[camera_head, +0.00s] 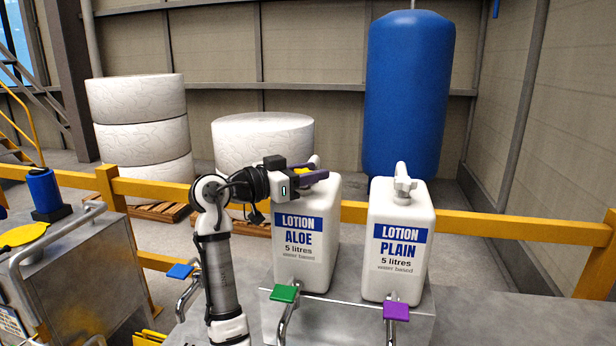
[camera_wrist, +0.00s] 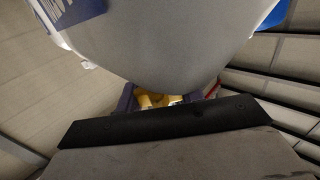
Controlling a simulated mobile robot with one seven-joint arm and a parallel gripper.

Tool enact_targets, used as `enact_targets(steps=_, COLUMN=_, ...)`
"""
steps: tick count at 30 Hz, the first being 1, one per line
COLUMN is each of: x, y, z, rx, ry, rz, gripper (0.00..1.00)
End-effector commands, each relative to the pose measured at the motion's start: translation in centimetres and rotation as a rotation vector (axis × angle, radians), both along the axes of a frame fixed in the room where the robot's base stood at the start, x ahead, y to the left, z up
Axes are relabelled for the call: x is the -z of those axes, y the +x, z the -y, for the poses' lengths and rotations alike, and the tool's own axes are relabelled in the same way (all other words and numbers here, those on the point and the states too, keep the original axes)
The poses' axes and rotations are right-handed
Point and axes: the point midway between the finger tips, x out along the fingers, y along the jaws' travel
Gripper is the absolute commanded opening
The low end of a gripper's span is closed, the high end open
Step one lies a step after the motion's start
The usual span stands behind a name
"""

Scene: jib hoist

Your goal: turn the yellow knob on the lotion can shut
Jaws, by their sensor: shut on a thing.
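The white ALOE lotion can (camera_head: 318,222) stands on a metal stand, and its white side fills much of the wrist view (camera_wrist: 170,40). My gripper (camera_head: 312,177) reaches across the top of this can from the left. Its purple fingertips show in the wrist view on both sides of the yellow knob (camera_wrist: 155,100), and the gripper is shut on the knob. In the head view, the gripper mostly hides the knob. The knob's turn angle cannot be told. A second white can, PLAIN (camera_head: 398,275), stands to the right, with a white top fitting.
Green (camera_head: 284,293), purple (camera_head: 396,311) and blue (camera_head: 180,271) handles stand in front of and left of the cans. A yellow rail (camera_head: 480,222) runs behind. A metal cabinet (camera_head: 75,270) is at left. A blue tank (camera_head: 408,90) and white rolls (camera_head: 140,125) stand farther back.

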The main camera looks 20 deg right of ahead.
Motion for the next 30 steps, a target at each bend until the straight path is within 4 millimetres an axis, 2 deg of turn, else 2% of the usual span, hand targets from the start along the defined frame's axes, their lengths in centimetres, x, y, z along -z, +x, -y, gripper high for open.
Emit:
enact_targets(steps=12, x=-0.04, y=-0.23, z=0.03, rx=0.166, ry=-0.001, rz=0.0, gripper=0.15)
enact_targets(steps=27, x=-0.04, y=-0.28, z=0.07, rx=0.184, ry=0.0, rz=-0.001, gripper=0.15)
enact_targets(steps=28, x=-0.04, y=-0.28, z=0.08, rx=0.184, ry=0.0, rz=-0.001, gripper=0.39)
enact_targets(steps=30, x=-0.03, y=-0.29, z=0.08, rx=0.184, ry=0.0, rz=-0.001, gripper=0.48)
